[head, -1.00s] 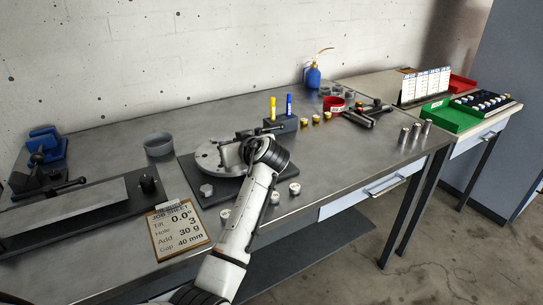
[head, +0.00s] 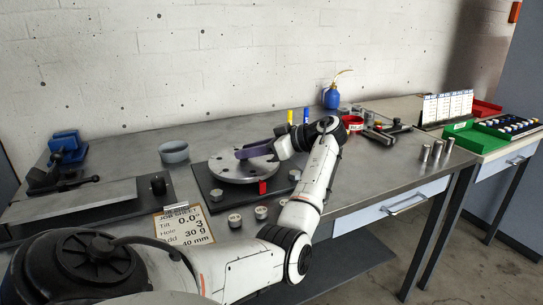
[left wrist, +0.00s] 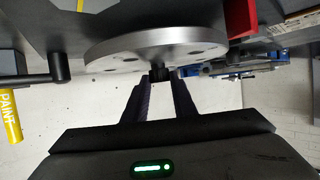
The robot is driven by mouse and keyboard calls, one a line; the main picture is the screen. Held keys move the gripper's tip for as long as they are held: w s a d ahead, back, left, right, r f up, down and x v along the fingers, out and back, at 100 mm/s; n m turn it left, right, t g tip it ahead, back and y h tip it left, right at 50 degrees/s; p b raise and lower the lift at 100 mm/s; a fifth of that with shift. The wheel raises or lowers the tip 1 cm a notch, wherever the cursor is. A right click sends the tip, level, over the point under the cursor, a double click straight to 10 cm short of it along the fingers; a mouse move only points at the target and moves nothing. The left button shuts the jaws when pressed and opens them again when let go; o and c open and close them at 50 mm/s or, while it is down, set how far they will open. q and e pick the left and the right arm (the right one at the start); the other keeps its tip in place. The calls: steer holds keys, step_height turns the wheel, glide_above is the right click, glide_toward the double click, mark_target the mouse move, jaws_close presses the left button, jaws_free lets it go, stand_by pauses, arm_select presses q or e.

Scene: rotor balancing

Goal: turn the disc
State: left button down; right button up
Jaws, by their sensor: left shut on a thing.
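The disc (head: 232,172) is a flat grey metal round with several holes, lying level on a dark base plate (head: 212,202). In the left wrist view the disc (left wrist: 155,44) fills the top middle. My left gripper (head: 240,154) reaches over the disc's far side from the right, its purple fingers low over it. In the left wrist view the left gripper (left wrist: 160,75) has its fingertips shut on a small dark peg at the disc. My right gripper is not in view.
Small metal weights (head: 235,220) sit in front of the base plate. A job sheet (head: 184,226) lies to the left. A grey bowl (head: 174,151) and yellow and blue paint markers (head: 290,116) stand behind.

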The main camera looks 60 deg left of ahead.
arm_select(q)
steer(key=shift+s+a, duration=0.1)
stand_by(0.4)
steer(key=c, duration=1.5)
jaws_free()
steer(key=shift+o, duration=0.2)
steer(key=v, duration=1)
steer(key=shift+w, duration=0.2)
steer(key=shift+r, duration=0.1)
